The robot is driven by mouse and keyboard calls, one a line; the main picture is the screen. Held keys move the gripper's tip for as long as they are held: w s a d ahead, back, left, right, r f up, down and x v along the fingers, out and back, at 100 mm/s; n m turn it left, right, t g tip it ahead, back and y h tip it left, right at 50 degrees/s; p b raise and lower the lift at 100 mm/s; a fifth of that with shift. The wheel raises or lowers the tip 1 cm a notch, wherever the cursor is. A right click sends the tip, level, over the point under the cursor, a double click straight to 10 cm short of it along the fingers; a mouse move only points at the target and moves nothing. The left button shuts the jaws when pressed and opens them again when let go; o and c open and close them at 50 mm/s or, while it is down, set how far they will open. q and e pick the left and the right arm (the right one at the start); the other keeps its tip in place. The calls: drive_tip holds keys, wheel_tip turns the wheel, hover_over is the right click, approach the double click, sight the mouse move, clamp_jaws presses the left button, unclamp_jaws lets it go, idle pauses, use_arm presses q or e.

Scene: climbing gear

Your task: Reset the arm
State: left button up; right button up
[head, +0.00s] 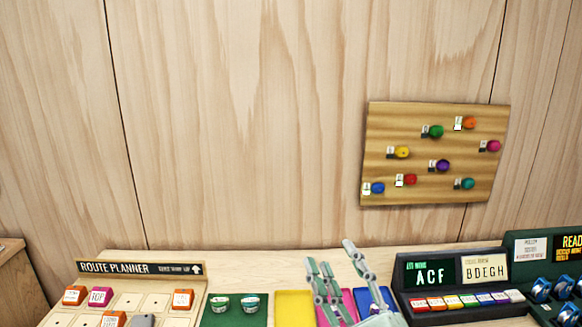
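My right gripper (334,256) rises from the bottom edge, right of centre. Its grey-green fingers stand apart with nothing between them, so it is open and empty. It is in front of the pink tray (348,297) and the blue tray (388,294) and covers parts of both. A small grey rounded piece (143,321) shows at the bottom edge over the route planner board. It may be a tip of my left gripper, but too little shows to tell.
The route planner board (190,282) holds several lettered blocks. A green mat (232,316) bears two small tins. A yellow tray (293,305) is beside it. A dark stand (403,272) reads ACF and BDEGH. A wooden board with coloured holds (436,113) hangs on the wall.

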drive_tip(key=s+d+f+m+g+h, duration=0.2)
drive_tip(key=d+f+m+g+h, duration=0.3)
drive_tip(key=f, duration=0.6)
drive_tip(key=s+d+f+m+g+h, duration=0.25)
drive_tip(key=d+f+m+h, duration=0.35)
drive_tip(key=f, duration=0.6)
drive_tip(key=s+d+f+g+y, duration=0.1)
drive_tip(key=s+f+g, duration=0.5)
drive_tip(key=s, duration=0.4)
drive_tip(key=s+d+f+g+y, duration=0.1)
drive_tip(key=s+f+g+y, duration=0.1)
drive_tip(key=s+f+g, duration=0.5)
drive_tip(key=s+f+t, duration=0.1)
drive_tip(key=s+f, duration=0.1)
drive_tip(key=f, duration=1.1)
drive_tip(key=s+f, duration=0.2)
drive_tip(key=f, duration=1.1)
drive_tip(key=s+d+f+g, duration=0.1)
drive_tip(key=s+d+f, duration=0.1)
drive_tip(key=s+f, duration=1.5)
drive_tip(key=shift+s+d+f+h, duration=0.25)
drive_tip(key=shift+d+h, duration=0.05)
drive_tip(key=shift+d, duration=0.1)
